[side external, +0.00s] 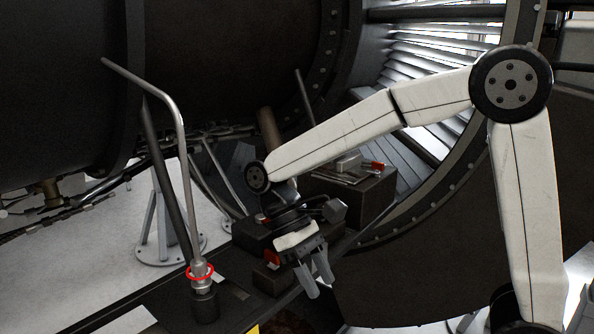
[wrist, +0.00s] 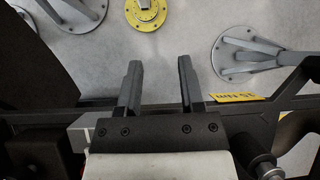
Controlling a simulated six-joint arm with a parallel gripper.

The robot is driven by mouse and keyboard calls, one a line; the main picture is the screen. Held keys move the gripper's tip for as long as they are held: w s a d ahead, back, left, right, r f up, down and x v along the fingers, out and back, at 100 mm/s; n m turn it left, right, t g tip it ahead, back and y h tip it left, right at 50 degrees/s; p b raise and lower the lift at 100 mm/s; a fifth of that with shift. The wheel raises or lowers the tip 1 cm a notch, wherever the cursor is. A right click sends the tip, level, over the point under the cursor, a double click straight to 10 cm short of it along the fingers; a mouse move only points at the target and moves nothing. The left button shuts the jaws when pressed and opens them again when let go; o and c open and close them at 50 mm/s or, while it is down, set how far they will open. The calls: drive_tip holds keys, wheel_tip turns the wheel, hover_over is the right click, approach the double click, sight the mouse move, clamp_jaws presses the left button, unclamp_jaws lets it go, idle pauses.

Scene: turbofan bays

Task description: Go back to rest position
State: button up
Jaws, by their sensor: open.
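My gripper (side external: 317,280) hangs from the white arm near the middle of the side external view, its fingers pointing down and slightly right. The two fingers are apart with nothing between them. In the wrist view my gripper (wrist: 158,82) shows two dark parallel fingers, open and empty, over the dark frame edge and the pale floor. The gripper is in front of the dark bench (side external: 240,308) and close to a small dark block with a red part (side external: 272,259).
A bent metal pipe (side external: 181,130) with a red ring (side external: 200,271) stands upright at left. A dark box (side external: 365,197) with metal and red parts lies behind the gripper. The large engine casing (side external: 230,70) fills the back. A yellow floor mount (wrist: 146,14) and grey stand (wrist: 250,53) show below.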

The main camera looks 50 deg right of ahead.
drive_tip(key=d+f+m+t, duration=0.1)
drive_tip(key=d+f+t, duration=0.7)
drive_tip(key=f, duration=0.5)
drive_tip(key=shift+d+t+h, duration=0.25)
drive_tip(key=shift+t+h, duration=0.05)
drive_tip(key=shift+t, duration=0.7)
